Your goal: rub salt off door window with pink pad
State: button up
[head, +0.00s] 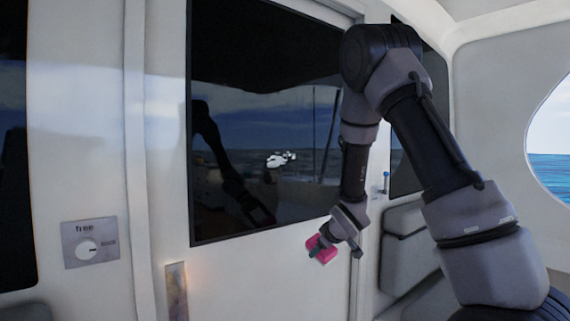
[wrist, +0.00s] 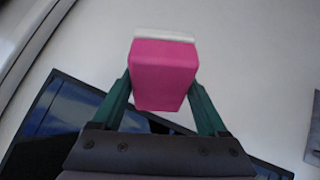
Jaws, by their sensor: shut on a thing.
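The door window (head: 240,90) is a dark, reflective pane in the white door in the head view. White salt marks (head: 279,160) show on its right half, about mid-height. My gripper (head: 338,238) is below and to the right of the marks, near the window's lower right corner. It is shut on the pink pad (head: 321,250), which shows a white strip on one edge in the wrist view (wrist: 163,75). In the wrist view the pad sits between both fingers, with the dark window behind at the bottom. I cannot tell whether the pad touches the door.
A panel with a round knob marked "free" (head: 90,243) is on the wall left of the door. A small metal plate (head: 176,290) sits low on the door. A blue-topped handle (head: 385,182) and grey cushions (head: 403,235) are to the right.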

jog(key=a+r+n+t+y, duration=0.1)
jog(key=r, duration=0.1)
jog(key=w+a+r+n+t+y, duration=0.1)
jog(key=r+n, duration=0.1)
jog(key=r, duration=0.1)
jog(key=w+a+r+n+y, duration=0.1)
jog(key=a+r+y, duration=0.1)
jog(key=r, duration=0.1)
jog(key=shift+t, duration=0.4)
jog(key=a+r+n+t+y, duration=0.1)
jog(key=a+r+n+y, duration=0.3)
jog(key=r, duration=0.3)
jog(key=n+y, duration=0.3)
jog(key=y, duration=0.3)
send_near(263, 157)
jog(key=s+r, duration=0.2)
jog(key=s, duration=0.1)
jog(key=shift+w+a+f, duration=0.1)
jog(key=shift+w+a, duration=0.5)
jog(key=shift+w, duration=0.2)
jog(key=shift+w+a+f, duration=0.1)
jog(key=shift+w+a, duration=0.45)
jog(key=shift+w, duration=0.25)
jog(key=shift+w+a, duration=0.6)
jog(key=shift+w, duration=0.25)
jog(key=shift+w+a, duration=0.65)
jog(key=shift+w, duration=0.3)
